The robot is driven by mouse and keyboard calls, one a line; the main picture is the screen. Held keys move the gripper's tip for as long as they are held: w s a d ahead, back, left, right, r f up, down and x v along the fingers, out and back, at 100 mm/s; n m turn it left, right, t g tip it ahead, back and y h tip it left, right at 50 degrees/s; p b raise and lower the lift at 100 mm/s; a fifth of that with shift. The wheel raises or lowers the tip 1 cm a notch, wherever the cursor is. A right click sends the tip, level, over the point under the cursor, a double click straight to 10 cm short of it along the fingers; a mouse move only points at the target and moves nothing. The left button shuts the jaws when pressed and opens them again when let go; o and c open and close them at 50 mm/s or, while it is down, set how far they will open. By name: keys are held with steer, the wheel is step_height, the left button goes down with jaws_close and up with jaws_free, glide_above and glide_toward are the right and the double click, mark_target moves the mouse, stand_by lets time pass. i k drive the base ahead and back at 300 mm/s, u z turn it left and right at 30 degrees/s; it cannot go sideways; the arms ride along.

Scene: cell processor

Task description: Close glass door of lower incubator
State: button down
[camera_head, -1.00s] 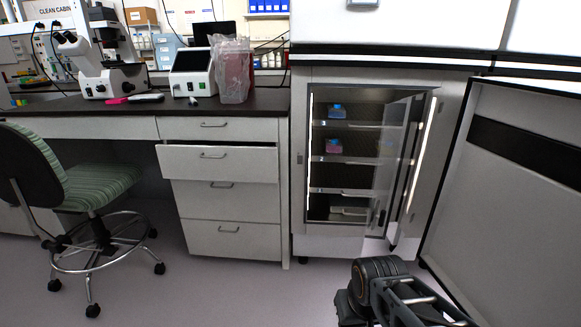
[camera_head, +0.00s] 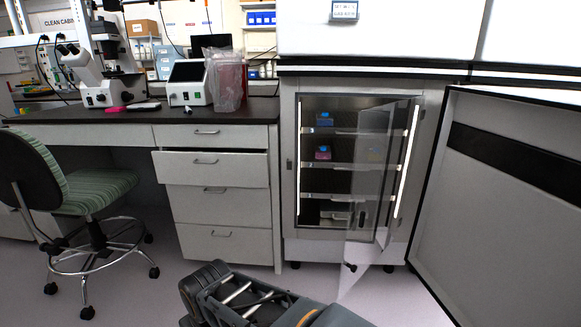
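The clear pane angles out toward me and covers the right part of the opening. A small dark piece (camera_head: 350,267) shows near the door's low front corner; I cannot tell what it is. My arm crosses the bottom of the picture, left of and in front of the incubator.
The solid outer door (camera_head: 505,205) stands wide open on the right. Shelves inside hold small bottles with blue caps (camera_head: 323,153). Drawers (camera_head: 212,209) stand left of the incubator, one slightly open, and a green stool (camera_head: 95,190) is farther left. Floor in front is clear except for my arm.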

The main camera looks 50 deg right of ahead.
mark_target(383, 205)
steer(key=i, duration=1.05)
steer(key=z, duration=1.9)
